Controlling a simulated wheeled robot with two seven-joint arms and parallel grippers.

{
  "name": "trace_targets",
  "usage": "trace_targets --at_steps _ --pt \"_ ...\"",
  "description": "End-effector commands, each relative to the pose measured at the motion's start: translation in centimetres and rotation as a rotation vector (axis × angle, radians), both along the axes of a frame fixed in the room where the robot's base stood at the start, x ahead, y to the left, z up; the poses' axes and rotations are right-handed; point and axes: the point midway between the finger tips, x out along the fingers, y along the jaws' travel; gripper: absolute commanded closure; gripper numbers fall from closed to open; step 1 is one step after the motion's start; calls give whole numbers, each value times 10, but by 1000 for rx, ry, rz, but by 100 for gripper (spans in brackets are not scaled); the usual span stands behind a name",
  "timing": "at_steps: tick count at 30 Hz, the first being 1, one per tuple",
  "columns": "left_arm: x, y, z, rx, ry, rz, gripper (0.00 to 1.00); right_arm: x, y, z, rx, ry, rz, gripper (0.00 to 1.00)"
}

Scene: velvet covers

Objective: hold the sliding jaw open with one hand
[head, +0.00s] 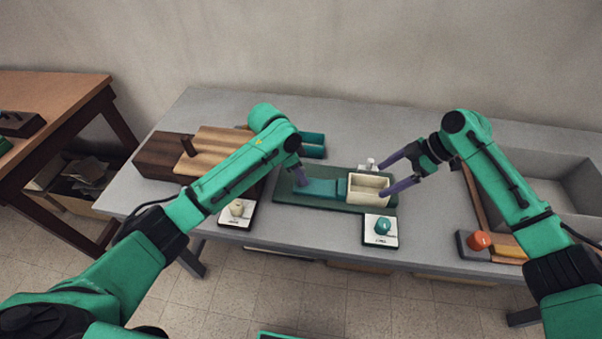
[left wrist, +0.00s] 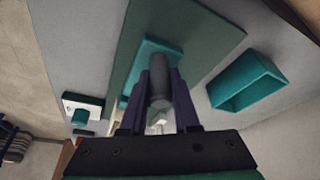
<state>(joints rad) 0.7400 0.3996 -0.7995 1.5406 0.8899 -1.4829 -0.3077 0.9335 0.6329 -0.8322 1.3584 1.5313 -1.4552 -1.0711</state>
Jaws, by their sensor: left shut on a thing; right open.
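The teal sliding jaw (head: 325,188) lies on a dark green base plate (head: 349,208) in the middle of the bench. A cream open-topped box (head: 369,194) sits at the jaw's right end; I cannot tell whether they touch. My left gripper (head: 299,178) is at the jaw's left end. In the left wrist view its purple fingers (left wrist: 159,97) are shut on a dark round post (left wrist: 158,84) that stands on the teal jaw (left wrist: 147,56). My right gripper (head: 382,180) is open, its fingertips apart at the right side of the cream box.
White cards with a cream knob (head: 237,209) and a teal knob (head: 382,226) lie along the front edge. A teal open box (head: 312,145) stands behind, also in the left wrist view (left wrist: 246,82). Wooden blocks (head: 172,156) are at left; an orange knob (head: 479,240) and a sink (head: 567,199) at right.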

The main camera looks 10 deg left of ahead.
Motion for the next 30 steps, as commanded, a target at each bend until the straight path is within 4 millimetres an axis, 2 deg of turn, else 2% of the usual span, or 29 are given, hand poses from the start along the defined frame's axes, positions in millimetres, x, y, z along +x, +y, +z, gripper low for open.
trace_targets --at_steps 7,18,30 --pt "1 4 1 2 1 4 100 0 0 0 0 0 0 0" --pt "1 33 1 3 -1 6 100 0 0 0 0 0 0 0" --pt "1 33 1 3 -2 6 100 0 0 0 0 0 0 0"
